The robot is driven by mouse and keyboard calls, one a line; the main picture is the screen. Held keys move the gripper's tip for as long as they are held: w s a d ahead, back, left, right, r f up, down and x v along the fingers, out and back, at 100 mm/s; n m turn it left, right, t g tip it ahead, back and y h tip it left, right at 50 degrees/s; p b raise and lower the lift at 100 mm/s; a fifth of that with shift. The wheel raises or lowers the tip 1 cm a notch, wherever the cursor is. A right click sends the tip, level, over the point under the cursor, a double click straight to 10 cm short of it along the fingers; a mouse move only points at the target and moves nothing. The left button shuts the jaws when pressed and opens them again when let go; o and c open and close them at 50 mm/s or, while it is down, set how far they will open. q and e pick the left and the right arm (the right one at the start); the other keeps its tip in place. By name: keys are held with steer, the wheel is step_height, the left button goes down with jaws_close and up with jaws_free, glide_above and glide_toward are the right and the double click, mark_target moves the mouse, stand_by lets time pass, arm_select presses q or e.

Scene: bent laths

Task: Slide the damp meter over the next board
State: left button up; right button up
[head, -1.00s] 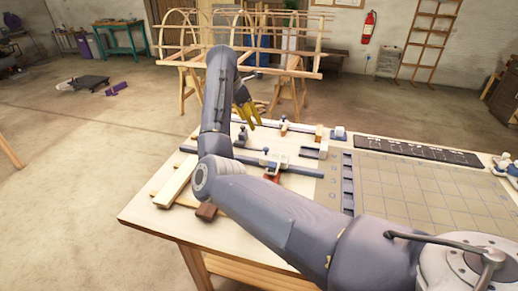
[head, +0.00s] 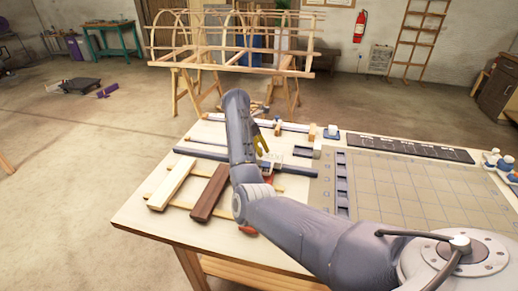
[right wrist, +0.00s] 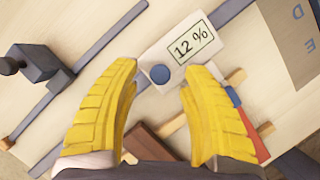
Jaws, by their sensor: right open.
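The damp meter (right wrist: 180,50) is a pale box with a blue knob and a display reading 12 %. In the right wrist view it sits by a dark rail, just beyond my right gripper (right wrist: 160,76), whose yellow fingers are open and spread to either side of its near edge. The right gripper (head: 261,146) also shows above the bench in the head view. A pale board (head: 172,185) and a dark brown board (head: 210,193) lie side by side on thin strips. The brown board also shows between the fingers (right wrist: 152,148). My left gripper is not in view.
The long dark rail (head: 196,154) crosses the bench behind the boards. A grey gridded mat (head: 385,190) covers the bench's right side, with a dark strip (head: 410,147) behind it. A red piece (right wrist: 256,146) lies right of the fingers. The bench's front left corner is bare.

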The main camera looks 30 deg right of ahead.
steer(key=shift+d+f, duration=0.2)
steer(key=shift+f, duration=0.3)
steer(key=shift+c, duration=0.5)
jaws_close()
steer(key=c, duration=0.8)
jaws_free()
